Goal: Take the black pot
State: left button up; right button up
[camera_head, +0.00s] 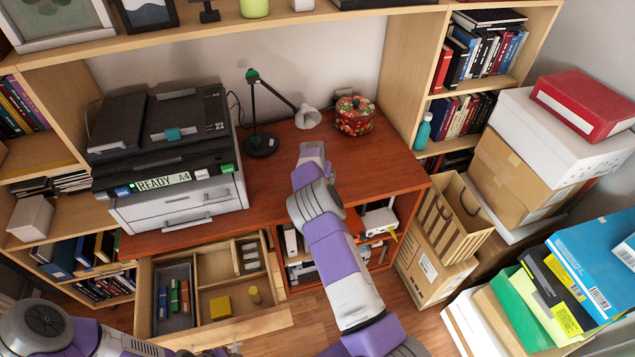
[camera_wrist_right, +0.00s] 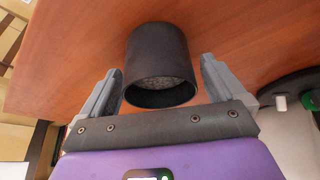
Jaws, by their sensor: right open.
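The black pot (camera_wrist_right: 160,65) shows in the right wrist view, a dark cylinder with its open rim toward the camera and grey, grainy contents inside. It is on the red-brown wooden desk (camera_head: 380,166). My right gripper (camera_wrist_right: 163,82) is open, with one grey finger on each side of the pot and a gap visible at both sides. In the head view my right arm reaches over the desk and its gripper end (camera_head: 312,152) hides the pot. My left arm is at the lower left, and only a small grey tip of its gripper (camera_head: 235,345) shows at the bottom edge.
A desk lamp (camera_head: 262,143) and printer (camera_head: 170,160) stand left of my right gripper. An open drawer (camera_head: 215,290) juts out below the desk. Boxes (camera_head: 520,160) stack at the right.

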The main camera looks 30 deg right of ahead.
jog(key=shift+d+f, duration=0.15)
jog(key=shift+f, duration=0.25)
jog(key=shift+w, duration=0.1)
jog(key=c, duration=1.1)
jog(key=shift+r, duration=0.25)
jog(key=shift+c, duration=0.2)
